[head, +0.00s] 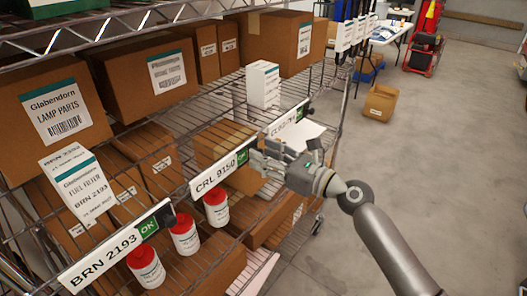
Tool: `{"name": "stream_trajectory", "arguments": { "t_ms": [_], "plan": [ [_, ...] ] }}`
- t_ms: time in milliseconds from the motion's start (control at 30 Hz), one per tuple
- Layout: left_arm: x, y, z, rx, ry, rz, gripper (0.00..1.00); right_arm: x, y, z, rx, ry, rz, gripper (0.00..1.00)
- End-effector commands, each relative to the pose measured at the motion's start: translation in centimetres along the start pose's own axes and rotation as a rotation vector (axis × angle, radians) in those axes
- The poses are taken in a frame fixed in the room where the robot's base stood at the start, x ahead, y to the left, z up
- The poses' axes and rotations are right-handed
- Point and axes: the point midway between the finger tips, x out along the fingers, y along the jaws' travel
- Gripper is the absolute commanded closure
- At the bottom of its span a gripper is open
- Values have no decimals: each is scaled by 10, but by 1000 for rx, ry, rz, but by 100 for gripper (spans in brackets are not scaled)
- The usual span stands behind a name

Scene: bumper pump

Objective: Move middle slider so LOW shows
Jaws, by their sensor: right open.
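The middle label strip, reading CRL 9150 (213,175), sits on the front edge of the wire shelf. Its dark slider (250,142) is at the strip's right end, beside a green window reading OK (242,157). My right gripper (262,160) is open, with its fingers at the right end of this strip. They partly hide the slider, and I cannot tell whether they touch it. The left strip, BRN 2193 (105,258), also shows OK (148,228) beside its slider (164,212). The far strip (286,122) is partly hidden. My left gripper is not in view.
A white fuel filter box (78,188) and a white box (263,85) stand on the shelf. Several red-capped bottles (216,208) stand below the strips. Cardboard boxes (150,75) fill the racks. The floor (430,170) at right is mostly open.

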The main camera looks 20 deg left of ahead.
Motion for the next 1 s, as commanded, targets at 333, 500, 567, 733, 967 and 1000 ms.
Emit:
{"name": "stream_trajectory", "arguments": {
  "t_ms": [333, 500, 567, 733, 967, 1000],
  "plan": [
    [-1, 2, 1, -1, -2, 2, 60, 10, 0, -1, -1, 1, 0, 58],
    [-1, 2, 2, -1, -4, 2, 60, 10, 0, -1, -1, 1, -1, 70],
    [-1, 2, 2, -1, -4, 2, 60, 10, 0, -1, -1, 1, -1, 78],
    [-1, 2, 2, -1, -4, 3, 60, 9, 0, -1, -1, 1, -1, 99],
    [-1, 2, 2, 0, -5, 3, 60, 9, 0, -1, -1, 1, -1, 100],
    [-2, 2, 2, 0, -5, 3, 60, 9, 0, 0, -1, 1, -1, 100]
  ]
}}
